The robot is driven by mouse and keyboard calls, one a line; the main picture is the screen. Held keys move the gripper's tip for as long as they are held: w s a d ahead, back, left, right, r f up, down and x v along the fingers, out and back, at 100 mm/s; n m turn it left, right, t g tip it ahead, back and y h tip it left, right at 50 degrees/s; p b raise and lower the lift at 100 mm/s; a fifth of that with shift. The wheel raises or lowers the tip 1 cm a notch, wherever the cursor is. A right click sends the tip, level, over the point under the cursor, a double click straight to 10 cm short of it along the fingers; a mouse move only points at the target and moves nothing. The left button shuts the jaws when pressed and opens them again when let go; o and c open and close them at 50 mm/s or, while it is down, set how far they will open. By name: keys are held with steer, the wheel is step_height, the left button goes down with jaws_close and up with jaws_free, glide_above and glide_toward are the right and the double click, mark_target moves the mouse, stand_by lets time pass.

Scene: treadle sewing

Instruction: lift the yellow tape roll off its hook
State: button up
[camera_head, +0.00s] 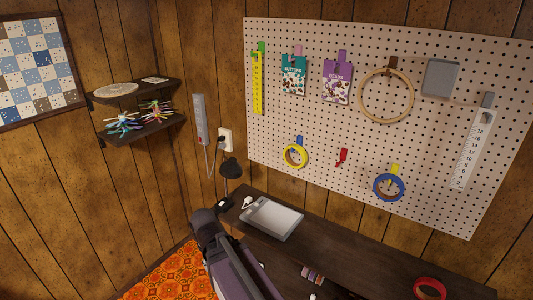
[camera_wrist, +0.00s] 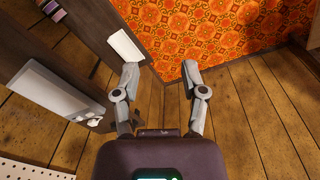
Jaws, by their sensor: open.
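The yellow tape roll (camera_head: 295,156) hangs on a blue hook (camera_head: 299,141) low on the left half of the pegboard (camera_head: 330,190) in the head view. My gripper (camera_wrist: 160,80) is open and empty in the wrist view, its two fingers apart over the floor and the orange patterned cloth. In the head view my arm is at the bottom, below and left of the tape roll and well apart from it. The fingers are not clear in the head view. The tape roll is not seen in the wrist view.
A blue tape roll (camera_head: 389,188) hangs on a yellow hook to the right, with a small red item (camera_head: 342,157) between. A dark table (camera_head: 330,262) below bears a pale tray (camera_head: 271,219) and a red ring (camera_head: 430,288).

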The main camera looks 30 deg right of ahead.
steer(key=w+d+r+m+t+h+p, duration=0.1)
steer(key=w+d+r+m+h+p, duration=0.25)
steer(key=d, duration=0.35)
steer(key=w+d+r+m+t+h+p, duration=0.1)
steer(key=w+d+r+m+h+p, duration=0.15)
steer(key=w+d+r, duration=0.35)
steer(key=m+t+h+p, duration=0.3)
steer(key=m+h+p, duration=0.2)
steer(key=m+h, duration=0.15)
glide_toward(286, 151)
steer(key=a+r, duration=0.2)
steer(key=a, duration=0.1)
steer(key=shift+s+d+y, duration=0.15)
steer(key=shift+s+y, duration=0.2)
steer(key=shift+s, duration=0.1)
steer(key=shift+d+f, duration=0.1)
steer(key=b+x, duration=0.5)
steer(key=x, duration=0.8)
steer(key=shift+d+f, duration=0.25)
jaws_close()
